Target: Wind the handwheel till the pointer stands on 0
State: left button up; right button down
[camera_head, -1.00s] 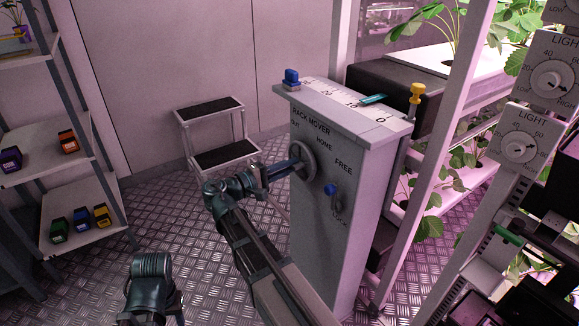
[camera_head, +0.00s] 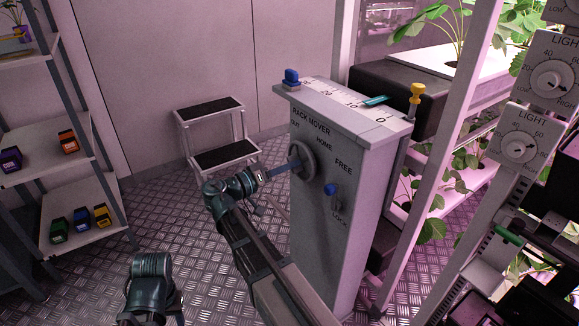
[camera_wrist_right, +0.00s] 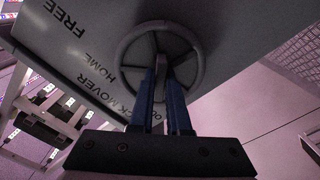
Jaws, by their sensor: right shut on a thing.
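The grey handwheel (camera_head: 311,163) is on the front of a tall white column labelled RACK MOVER (camera_head: 330,230). My right gripper (camera_head: 288,167) reaches it from the left. In the right wrist view, its blue fingers (camera_wrist_right: 165,85) are shut on the wheel's grip, in front of the grey rim (camera_wrist_right: 158,27). The grip is mostly hidden between the fingers. The teal pointer (camera_head: 377,100) lies over the scale (camera_head: 345,95) on the column's top, short of the 0 (camera_head: 382,119) at the near right end. My left gripper is not in view.
A blue lock knob (camera_head: 330,190) sits below the wheel, between FREE and LOCK. A yellow-topped post (camera_head: 416,92) and blue knob (camera_head: 291,76) stand near the column's top. A step stool (camera_head: 212,130) stands behind. Plant racks are at right, shelves at left.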

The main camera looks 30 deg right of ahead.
jog(key=m, duration=0.7)
jog(key=shift+f, duration=0.1)
dwell(0.5)
jog(key=c, duration=0.9)
grip_release()
jog(key=shift+a, duration=0.15)
jog(key=a, duration=0.9)
jog(key=s+a, duration=0.1)
jog(key=a, duration=0.3)
jog(key=shift+a, duration=0.25)
